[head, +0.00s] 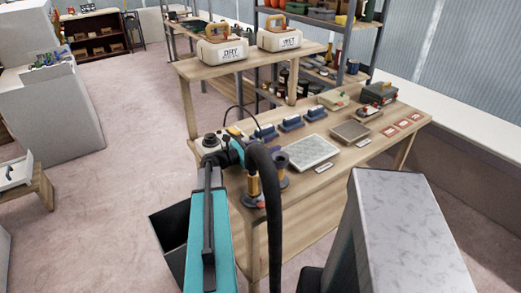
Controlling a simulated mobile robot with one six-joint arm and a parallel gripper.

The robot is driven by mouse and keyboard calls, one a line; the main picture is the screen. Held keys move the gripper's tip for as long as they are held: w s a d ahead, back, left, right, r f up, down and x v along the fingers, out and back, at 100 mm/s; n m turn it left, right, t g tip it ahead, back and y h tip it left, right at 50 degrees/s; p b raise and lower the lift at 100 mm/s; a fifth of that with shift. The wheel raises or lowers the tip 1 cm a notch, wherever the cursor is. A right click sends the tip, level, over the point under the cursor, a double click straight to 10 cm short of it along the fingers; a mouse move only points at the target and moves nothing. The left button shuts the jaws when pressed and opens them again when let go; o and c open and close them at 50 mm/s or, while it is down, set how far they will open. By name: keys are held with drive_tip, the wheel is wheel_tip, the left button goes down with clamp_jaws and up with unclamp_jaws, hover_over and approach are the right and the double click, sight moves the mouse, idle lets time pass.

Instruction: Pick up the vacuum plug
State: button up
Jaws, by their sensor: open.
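My gripper (238,150) is at the end of my teal and black arm, over the near left end of the wooden workbench (312,205). It is open; its fingers are small and partly hidden by the wrist. I cannot pick out the vacuum plug with certainty. A thin black cord (243,108) arches up just behind the gripper. I see nothing held.
Blue-topped blocks (291,123), a pale mesh panel (313,151) and a green case (378,92) lie on the bench. Bins marked DRY (227,51) and WET (280,39) stand on the raised shelf. A pale-topped block (405,225) is near right. Floor (120,130) is clear at left.

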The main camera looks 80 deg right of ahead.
idle(0.4)
clamp_jaws()
drive_tip(key=shift+r, duration=0.15)
wheel_tip(320, 180, up, 10)
drive_tip(key=b, duration=0.1)
drive_tip(key=shift+b, duration=0.35)
idle(0.4)
idle(0.8)
drive_tip(key=shift+w+d, duration=0.1)
idle(0.4)
